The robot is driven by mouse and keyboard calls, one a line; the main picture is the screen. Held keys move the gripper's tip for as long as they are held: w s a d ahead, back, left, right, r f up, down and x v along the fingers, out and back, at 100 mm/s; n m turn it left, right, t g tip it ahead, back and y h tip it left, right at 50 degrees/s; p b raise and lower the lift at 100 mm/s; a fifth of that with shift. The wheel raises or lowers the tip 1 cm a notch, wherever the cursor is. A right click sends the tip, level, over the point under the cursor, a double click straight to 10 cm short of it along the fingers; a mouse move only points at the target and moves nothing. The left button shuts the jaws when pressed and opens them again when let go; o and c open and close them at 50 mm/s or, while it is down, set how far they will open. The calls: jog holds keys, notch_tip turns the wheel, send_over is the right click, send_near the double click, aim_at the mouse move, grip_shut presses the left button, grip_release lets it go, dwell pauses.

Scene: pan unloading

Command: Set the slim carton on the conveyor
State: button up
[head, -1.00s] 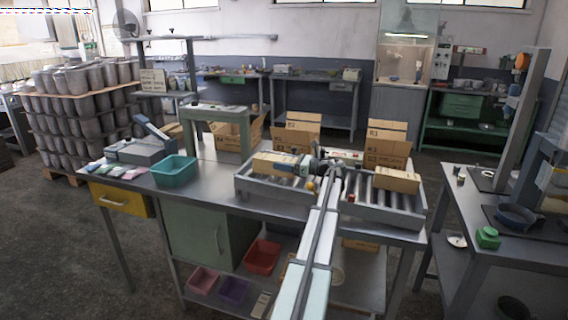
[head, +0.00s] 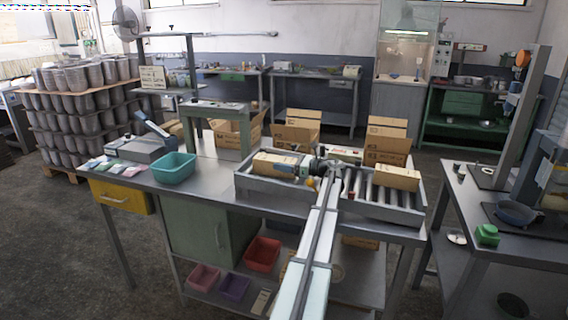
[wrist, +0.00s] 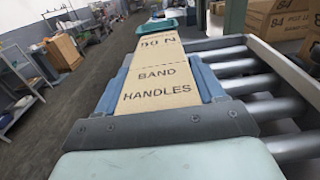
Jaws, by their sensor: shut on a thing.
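The slim carton (wrist: 156,80) is a long tan box marked "BAND HANDLES" in the wrist view. My gripper (wrist: 158,100) is shut on it, with a blue-grey finger along each side. In the head view the carton (head: 272,164) points left from my gripper (head: 298,170), over the left part of the roller conveyor (head: 262,194). I cannot tell whether its underside touches the rollers. In the wrist view, bare rollers (wrist: 262,83) show to the right of the carton.
Another tan carton (head: 396,177) lies on the right rollers. Open boxes (head: 298,130) stand behind the conveyor. A teal bin (head: 174,168) and a grey-green raised stand (head: 217,112) are to the left on the bench. Bare benchtop (head: 212,182) lies between bin and conveyor.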

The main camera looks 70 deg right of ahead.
jog(key=o, duration=1.3)
jog(key=shift+f, duration=0.1)
